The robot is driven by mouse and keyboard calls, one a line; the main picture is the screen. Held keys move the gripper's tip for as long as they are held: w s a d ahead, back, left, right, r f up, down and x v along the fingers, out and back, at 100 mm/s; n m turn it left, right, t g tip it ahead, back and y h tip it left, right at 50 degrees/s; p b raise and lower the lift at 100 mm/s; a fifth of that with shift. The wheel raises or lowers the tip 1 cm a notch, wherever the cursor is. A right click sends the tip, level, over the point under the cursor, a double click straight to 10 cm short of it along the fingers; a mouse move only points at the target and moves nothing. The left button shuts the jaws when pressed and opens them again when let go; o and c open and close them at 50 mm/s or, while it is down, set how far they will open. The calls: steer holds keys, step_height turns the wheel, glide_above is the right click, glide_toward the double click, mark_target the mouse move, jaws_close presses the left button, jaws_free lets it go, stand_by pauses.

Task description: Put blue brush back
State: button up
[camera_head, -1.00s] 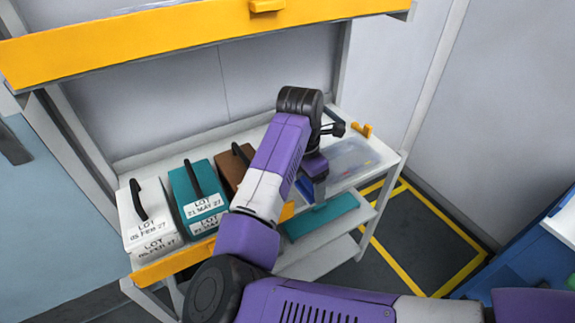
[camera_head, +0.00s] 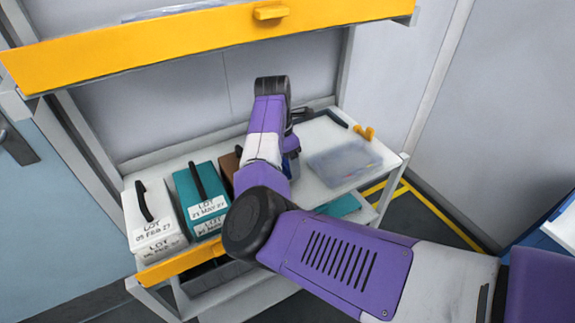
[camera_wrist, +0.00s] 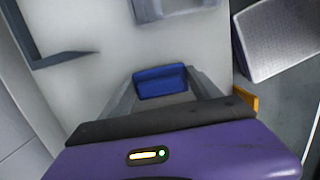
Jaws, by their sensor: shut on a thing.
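My gripper (camera_wrist: 163,92) is shut on a blue block-like piece, which I take for the blue brush (camera_wrist: 160,80); it sits between the two grey fingers in the wrist view. Only this part of the brush shows, and any bristles are hidden. In the head view my gripper hangs over the white shelf, mostly behind my arm, just right of the brown box (camera_head: 229,168). I cannot tell whether the brush touches the shelf.
A white box (camera_head: 150,215) and a teal box (camera_head: 200,195), both with lot labels, stand on the left of the shelf. A clear tray (camera_head: 343,163) lies at right. A yellow-fronted upper shelf (camera_head: 190,45) overhangs.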

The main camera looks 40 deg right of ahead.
steer(key=shift+f, duration=0.75)
steer(key=shift+f, duration=0.1)
steer(key=o, duration=1.3)
